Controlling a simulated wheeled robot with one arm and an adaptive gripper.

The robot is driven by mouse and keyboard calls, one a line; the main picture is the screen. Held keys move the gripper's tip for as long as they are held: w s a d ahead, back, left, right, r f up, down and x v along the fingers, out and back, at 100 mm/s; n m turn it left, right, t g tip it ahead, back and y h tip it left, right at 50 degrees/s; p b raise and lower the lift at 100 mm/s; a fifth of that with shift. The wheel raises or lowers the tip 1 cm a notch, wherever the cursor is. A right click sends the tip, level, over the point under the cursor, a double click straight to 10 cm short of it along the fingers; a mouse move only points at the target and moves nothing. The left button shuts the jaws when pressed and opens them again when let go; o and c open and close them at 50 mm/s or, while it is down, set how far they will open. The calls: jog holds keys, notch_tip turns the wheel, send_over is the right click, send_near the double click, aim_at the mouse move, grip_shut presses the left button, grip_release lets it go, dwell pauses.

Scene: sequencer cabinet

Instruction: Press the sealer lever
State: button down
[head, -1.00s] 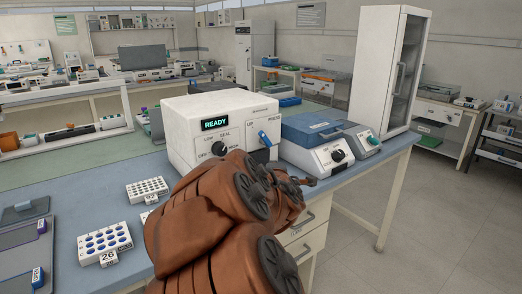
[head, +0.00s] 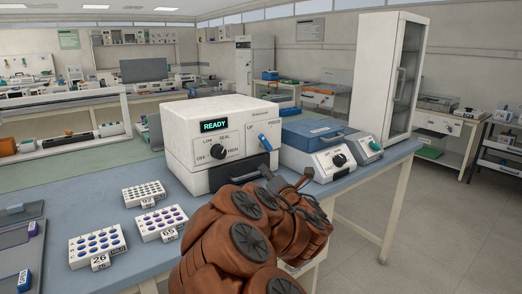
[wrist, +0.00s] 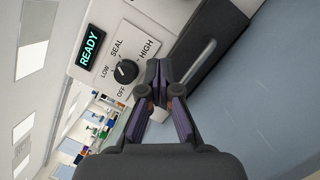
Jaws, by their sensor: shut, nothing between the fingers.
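The sealer (head: 218,138) is a white box on the blue bench, with a lit READY display (head: 214,126) and a black dial (head: 218,152). Its blue lever (head: 265,142) is on the right of the front face, between UP and PRESS labels. My gripper (head: 284,180) is low in front of the sealer, below the lever and apart from it. In the wrist view my gripper (wrist: 157,72) is shut and empty, its tips beside the dial (wrist: 126,71) and a dark lower section with a pale handle (wrist: 198,62). The lever does not show there.
A blue-lidded device (head: 312,133) stands close to the sealer's right. Several well plates, one a white plate (head: 162,223), lie on the bench at the left. A tall cabinet (head: 386,75) stands behind at the right. Bare bench (head: 70,200) lies left of the sealer.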

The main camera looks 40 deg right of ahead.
aim_at(261, 146)
jog(key=shift+r, duration=0.1)
jog(key=shift+w+d+r+p, duration=0.6)
jog(key=shift+w+d, duration=0.4)
jog(key=shift+w, duration=0.55)
jog(key=shift+w+d+r+p, duration=0.6)
jog(key=shift+w+d, duration=0.45)
jog(key=shift+w, duration=0.45)
jog(key=shift+w+d+r+p, duration=0.6)
jog(key=shift+w+d, duration=0.4)
jog(key=shift+w, duration=0.55)
jog(key=shift+d, duration=0.1)
